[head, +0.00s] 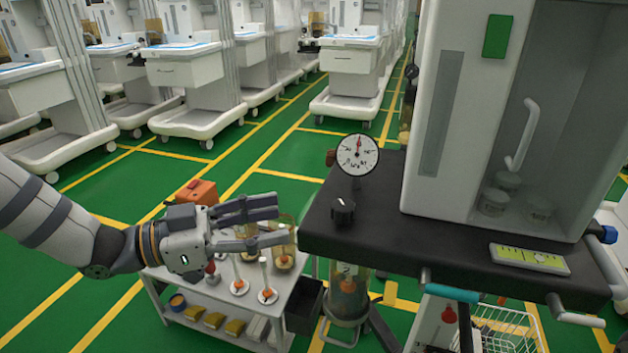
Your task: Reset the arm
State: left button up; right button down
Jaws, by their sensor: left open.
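My left arm (50,215) comes in from the left edge, grey with dark bands. My left gripper (282,223) is open and empty, its fingers pointing right. It appears over a low white trolley (165,283) and to the left of the dark cart top. I cannot tell its exact height over the trolley. My right arm and gripper are not in the head view.
A dark cart top (400,232) carries a round gauge (357,155), a black knob (343,208) and a white cabinet (430,130). An orange box (192,192) and bottle-like items stand on the trolley. White carts (190,70) line the back; green floor lies between.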

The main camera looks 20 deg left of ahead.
pick_arm(q)
jog(key=s+d+f+n+g+y+p, duration=0.1)
jog(key=s+f+n+g+y, duration=0.25)
jog(key=s+f, duration=0.45)
jog(key=s+d+f+n+g+y+p, duration=0.15)
jog(key=s+f+n+y, duration=0.3)
jog(key=f, duration=0.85)
jog(key=s+a+f+n+g+y, duration=0.1)
jog(key=s+g+y, duration=0.1)
jog(key=s, duration=0.6)
jog(key=s+a+f+n+g+y+p, duration=0.1)
jog(key=s+a+f+g+y, duration=0.1)
jog(key=s, duration=0.7)
jog(key=s+a+f+n+g+y+p, duration=0.1)
jog(key=s+g, duration=0.3)
jog(key=s, duration=0.4)
jog(key=shift+s+a+f+y, duration=0.15)
jog(key=shift+a+f+y, duration=0.35)
jog(key=shift+y, duration=0.3)
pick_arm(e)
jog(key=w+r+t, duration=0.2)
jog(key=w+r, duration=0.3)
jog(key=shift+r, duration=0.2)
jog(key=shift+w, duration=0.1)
pick_arm(q)
jog(key=shift+d+f, duration=0.1)
jog(key=shift+d, duration=0.05)
